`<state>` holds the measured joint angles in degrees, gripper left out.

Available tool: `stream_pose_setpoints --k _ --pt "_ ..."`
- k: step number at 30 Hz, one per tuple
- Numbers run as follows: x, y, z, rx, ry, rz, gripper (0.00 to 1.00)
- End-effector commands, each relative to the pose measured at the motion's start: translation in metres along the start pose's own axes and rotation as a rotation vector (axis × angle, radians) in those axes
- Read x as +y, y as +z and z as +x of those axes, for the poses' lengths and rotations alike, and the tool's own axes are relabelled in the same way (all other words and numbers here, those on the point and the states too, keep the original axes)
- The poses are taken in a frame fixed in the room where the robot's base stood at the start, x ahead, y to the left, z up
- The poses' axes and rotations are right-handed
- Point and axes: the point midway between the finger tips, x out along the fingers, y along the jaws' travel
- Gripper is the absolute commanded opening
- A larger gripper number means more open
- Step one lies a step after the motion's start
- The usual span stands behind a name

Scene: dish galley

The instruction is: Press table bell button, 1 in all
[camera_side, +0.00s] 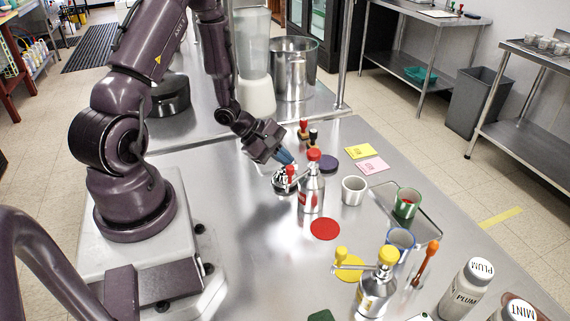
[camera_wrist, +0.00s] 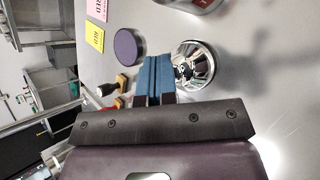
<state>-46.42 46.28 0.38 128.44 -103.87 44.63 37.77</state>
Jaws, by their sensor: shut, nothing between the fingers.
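The table bell is a shiny chrome dome with a dark centre, seen in the wrist view (camera_wrist: 196,66). In the side view the bell (camera_side: 281,184) is partly hidden behind the red-topped pump bottle. My gripper (camera_side: 286,157) has blue fingertips, is shut and empty, and points down above the table near the bell. In the wrist view my gripper (camera_wrist: 154,76) shows its blue fingers together, just left of the bell dome. The fingertips look beside the bell rather than over its centre; their height above the table is hard to tell.
The red-topped pump bottle (camera_side: 312,188) stands close to the bell. Yellow (camera_side: 360,152) and pink (camera_side: 372,165) cards lie farther off. A white cup (camera_side: 353,190) stands right of the bottle.

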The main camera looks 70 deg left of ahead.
Motion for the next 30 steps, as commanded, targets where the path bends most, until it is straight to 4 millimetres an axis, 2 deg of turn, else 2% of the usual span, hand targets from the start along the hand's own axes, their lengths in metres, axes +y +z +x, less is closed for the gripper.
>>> stream_pose_setpoints --k 30 --pt "0.015 0.014 -0.02 0.0 0.001 0.003 0.0"
